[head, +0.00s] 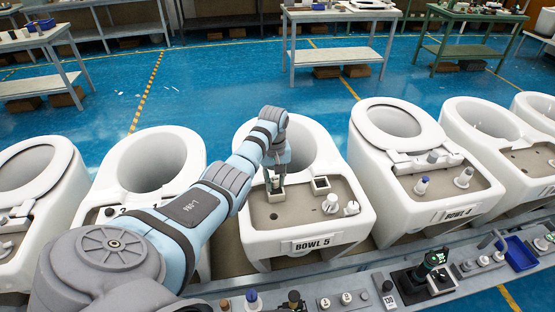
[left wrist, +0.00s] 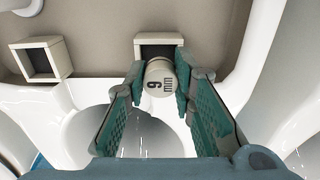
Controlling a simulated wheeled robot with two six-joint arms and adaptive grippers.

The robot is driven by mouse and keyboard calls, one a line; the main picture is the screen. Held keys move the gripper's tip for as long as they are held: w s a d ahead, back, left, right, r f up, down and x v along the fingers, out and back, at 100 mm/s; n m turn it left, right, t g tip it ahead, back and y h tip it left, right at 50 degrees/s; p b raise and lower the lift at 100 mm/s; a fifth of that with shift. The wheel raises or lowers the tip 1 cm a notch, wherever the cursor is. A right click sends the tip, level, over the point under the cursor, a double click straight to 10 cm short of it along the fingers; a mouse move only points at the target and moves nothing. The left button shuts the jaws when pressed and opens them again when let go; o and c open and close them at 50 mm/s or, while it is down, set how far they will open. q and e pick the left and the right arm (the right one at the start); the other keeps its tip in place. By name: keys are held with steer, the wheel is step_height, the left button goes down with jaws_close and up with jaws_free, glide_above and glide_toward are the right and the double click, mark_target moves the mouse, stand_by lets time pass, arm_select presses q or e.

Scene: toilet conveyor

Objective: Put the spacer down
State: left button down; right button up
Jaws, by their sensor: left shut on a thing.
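My left gripper (head: 275,188) is over the deck of the white toilet marked BOWL 5 (head: 353,222). In the left wrist view the gripper (left wrist: 158,88) is shut on a pale round spacer (left wrist: 160,80) marked "9 mm". The spacer is held between the two green fingers, in front of a square frame (left wrist: 171,39) on the deck. I cannot tell whether the spacer touches that frame. A second square frame with a dark inside (head: 320,184) stands on the deck to the right in the head view. My right gripper is not in view.
White knobs (head: 330,204) stand on the same deck, to the right.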

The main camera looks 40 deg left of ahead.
mark_target(275, 179)
arm_select(q)
steer(key=shift+w+f, duration=0.2)
steer(key=shift+f, duration=0.4)
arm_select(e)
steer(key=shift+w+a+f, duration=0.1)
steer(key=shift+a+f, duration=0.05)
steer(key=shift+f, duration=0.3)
arm_select(q)
steer(key=shift+s+f, duration=0.1)
steer(key=shift+f, duration=0.3)
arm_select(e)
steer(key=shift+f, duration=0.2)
arm_select(q)
steer(key=c, duration=1.4)
jaws_free()
steer(key=shift+o, duration=0.2)
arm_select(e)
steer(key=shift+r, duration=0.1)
arm_select(q)
step_height(275, 179, up, 13)
steer(key=p, duration=0.2)
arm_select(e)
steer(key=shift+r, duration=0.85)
arm_select(q)
steer(key=shift+a, duration=0.1)
